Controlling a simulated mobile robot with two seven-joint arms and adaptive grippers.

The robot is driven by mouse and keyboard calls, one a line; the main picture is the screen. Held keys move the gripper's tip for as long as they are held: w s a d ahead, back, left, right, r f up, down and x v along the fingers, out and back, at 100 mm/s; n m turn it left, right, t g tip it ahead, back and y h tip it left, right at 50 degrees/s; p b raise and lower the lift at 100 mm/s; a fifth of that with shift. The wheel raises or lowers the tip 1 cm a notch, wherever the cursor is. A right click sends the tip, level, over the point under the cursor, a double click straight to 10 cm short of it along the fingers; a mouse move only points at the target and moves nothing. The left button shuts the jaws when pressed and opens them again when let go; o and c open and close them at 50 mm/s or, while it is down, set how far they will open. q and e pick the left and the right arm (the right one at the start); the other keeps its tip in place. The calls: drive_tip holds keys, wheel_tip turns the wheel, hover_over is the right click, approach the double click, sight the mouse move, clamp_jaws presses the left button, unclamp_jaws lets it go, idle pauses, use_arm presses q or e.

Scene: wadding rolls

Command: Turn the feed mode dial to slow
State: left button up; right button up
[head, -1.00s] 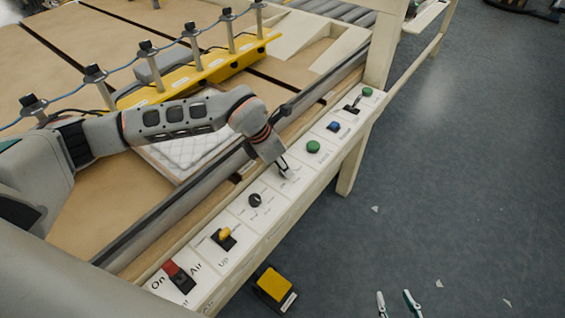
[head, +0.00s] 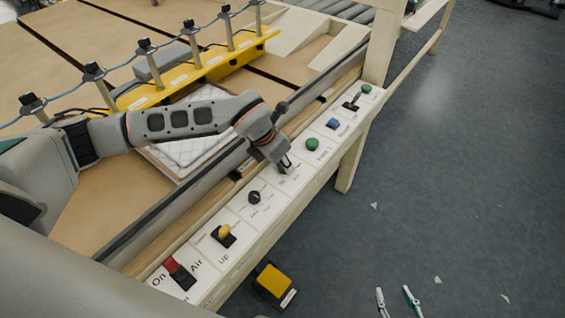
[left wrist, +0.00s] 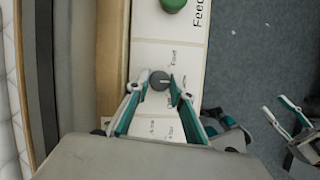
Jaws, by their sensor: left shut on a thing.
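The dark round dial (left wrist: 159,82) sits on the white control panel (head: 200,258), between the fingertips of my left gripper (left wrist: 161,83) in the left wrist view. The fingers close on it from both sides. A small pale mark shows on it; its exact setting is too small to read. Small labels are printed around it. In the head view my left gripper (head: 286,164) points down onto the panel and mostly hides this dial. My right gripper (head: 397,302) is at the bottom edge, its two fingertips apart, with nothing between them.
Along the panel are a green button (head: 313,144), a blue button (head: 333,123), a black knob (head: 254,197), a yellow switch (head: 224,232) and a red switch (head: 175,267). A yellow box (head: 274,281) lies beside the panel. The floor at right is mostly clear.

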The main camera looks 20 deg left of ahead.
use_arm(q)
drive_tip(key=o, duration=1.1)
drive_tip(key=v, duration=1.2)
